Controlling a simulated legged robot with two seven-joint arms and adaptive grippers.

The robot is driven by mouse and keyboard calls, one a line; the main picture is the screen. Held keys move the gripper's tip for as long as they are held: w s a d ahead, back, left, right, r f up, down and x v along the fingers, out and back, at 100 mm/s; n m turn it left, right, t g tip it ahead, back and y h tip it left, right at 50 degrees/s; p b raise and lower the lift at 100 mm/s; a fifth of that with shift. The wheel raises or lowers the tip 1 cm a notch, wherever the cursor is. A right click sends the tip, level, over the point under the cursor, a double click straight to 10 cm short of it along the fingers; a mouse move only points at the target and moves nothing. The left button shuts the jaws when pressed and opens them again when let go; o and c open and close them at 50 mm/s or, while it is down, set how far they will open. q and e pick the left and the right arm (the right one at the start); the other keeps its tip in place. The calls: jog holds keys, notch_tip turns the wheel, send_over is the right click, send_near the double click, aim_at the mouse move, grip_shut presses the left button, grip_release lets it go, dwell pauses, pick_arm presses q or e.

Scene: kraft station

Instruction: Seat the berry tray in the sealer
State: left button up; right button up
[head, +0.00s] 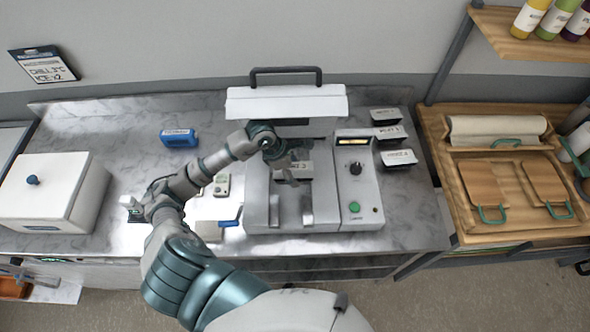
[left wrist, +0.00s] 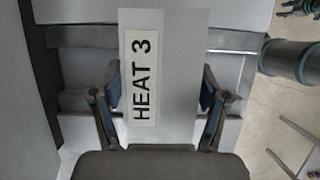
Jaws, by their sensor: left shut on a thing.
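The sealer (head: 353,188) stands on the counter with a knob and a green button on its front panel. Its white lid (head: 286,103) with a dark handle is raised at the back. My left gripper (head: 288,158) is over the rear of the sealer's bed. In the left wrist view, my left gripper (left wrist: 161,90) is shut on a white piece labelled HEAT 3 (left wrist: 175,95), with a finger on each side. The piece also shows in the head view (head: 297,171). Whether it touches the bed is unclear. I cannot make out any berries. My right gripper is out of view.
Several small labelled pieces (head: 398,157) stand right of the sealer. A blue box (head: 179,138) lies behind my left arm. A white lidded box (head: 50,190) is at the left. A wooden station (head: 458,213) with boards is at the right.

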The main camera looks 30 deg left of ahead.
pick_arm(q)
jog(key=a+f, duration=0.1)
jog(key=f+b, duration=0.1)
jog(key=shift+s+a+f, duration=0.15)
jog(key=shift+a+f, duration=0.15)
jog(key=shift+a, duration=0.05)
jog(key=shift+s+d+f+b, duration=0.1)
jog(key=shift+f+b, duration=0.5)
jog(key=shift+b, duration=0.15)
jog(key=shift+c, duration=1.4)
jog(key=shift+d+f+b, duration=0.15)
jog(key=shift+f+b, duration=0.5)
jog(key=shift+f, duration=0.05)
jog(key=shift+f+b, duration=0.5)
jog(key=shift+b, duration=0.1)
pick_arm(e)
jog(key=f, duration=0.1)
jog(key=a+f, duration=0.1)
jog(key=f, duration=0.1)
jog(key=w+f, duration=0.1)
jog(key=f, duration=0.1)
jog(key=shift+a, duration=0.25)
pick_arm(q)
jog(key=o, duration=1.5)
jog(key=shift+o, duration=0.2)
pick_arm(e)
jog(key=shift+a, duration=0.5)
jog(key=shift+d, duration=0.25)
